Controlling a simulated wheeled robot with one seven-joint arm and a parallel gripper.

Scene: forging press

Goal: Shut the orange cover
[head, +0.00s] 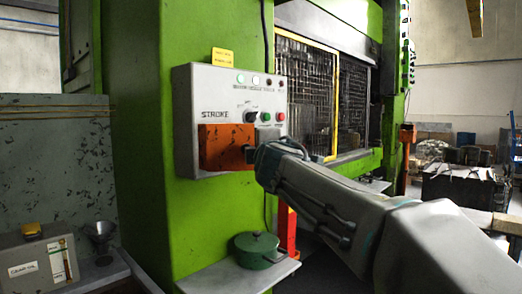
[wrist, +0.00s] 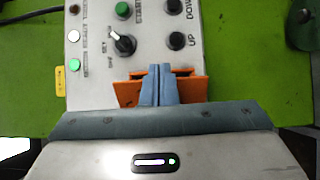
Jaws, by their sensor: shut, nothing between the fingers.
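The orange cover (head: 222,147) is on the lower left of a grey control box (head: 187,90), under the word STROKE. It has a boxy, scuffed face. In the wrist view the orange cover (wrist: 130,92) shows on both sides of my fingers, with its middle hidden behind them. My gripper (wrist: 160,70) is shut and empty, its blue-grey fingers together in front of the cover. In the head view my gripper (head: 250,148) is at the cover's right end, mostly hidden by the wrist. I cannot tell whether the fingers touch the cover or how far it is swung.
A black selector knob (wrist: 123,44) and several push buttons sit on the box close to my fingers. The box is fixed to a green press column (head: 140,180). A green lidded pot (head: 258,248) stands on a shelf below. A mesh guard (head: 305,90) is behind right.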

